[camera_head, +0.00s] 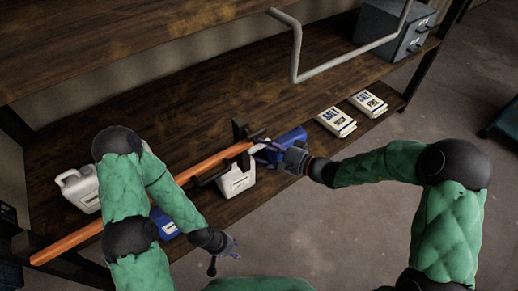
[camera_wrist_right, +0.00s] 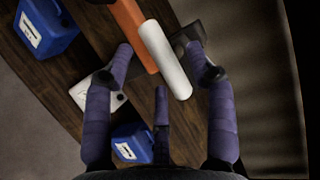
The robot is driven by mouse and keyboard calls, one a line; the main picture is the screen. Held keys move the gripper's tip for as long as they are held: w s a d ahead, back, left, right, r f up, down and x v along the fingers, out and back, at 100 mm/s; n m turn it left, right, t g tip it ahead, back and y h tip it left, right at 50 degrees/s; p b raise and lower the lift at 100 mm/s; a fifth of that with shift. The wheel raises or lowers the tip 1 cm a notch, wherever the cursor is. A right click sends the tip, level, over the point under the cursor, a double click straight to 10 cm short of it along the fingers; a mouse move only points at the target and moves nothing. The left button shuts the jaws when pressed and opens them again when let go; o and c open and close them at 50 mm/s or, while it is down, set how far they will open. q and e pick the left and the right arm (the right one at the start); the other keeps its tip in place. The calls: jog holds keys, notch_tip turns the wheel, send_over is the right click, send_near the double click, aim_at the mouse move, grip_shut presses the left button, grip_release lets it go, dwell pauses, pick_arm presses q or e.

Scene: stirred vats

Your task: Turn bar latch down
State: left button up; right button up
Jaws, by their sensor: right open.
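The bar latch is a long orange bar (camera_head: 160,192) with a white end (camera_wrist_right: 163,57). It lies slantwise across the front of the shelf in the head view. A dark bracket (camera_head: 240,130) stands by its right end. My right gripper (camera_head: 263,148) is open at that end. In the right wrist view its purple fingers stand on both sides of the white end, which appears between them, not clearly touched. My left gripper (camera_head: 228,250) hangs low near the shelf's front edge, away from the bar; its fingers are too small to judge.
White jugs (camera_head: 80,188) (camera_head: 236,180) and blue containers (camera_head: 288,138) (camera_head: 163,222) stand close to the bar. Two salt bags (camera_head: 336,121) (camera_head: 368,103) lie to the right. A grey bent rail (camera_head: 345,62) hangs above them, near grey drawers (camera_head: 396,27).

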aim_at(255, 137)
jog(key=shift+x, duration=1.35)
grip_shut()
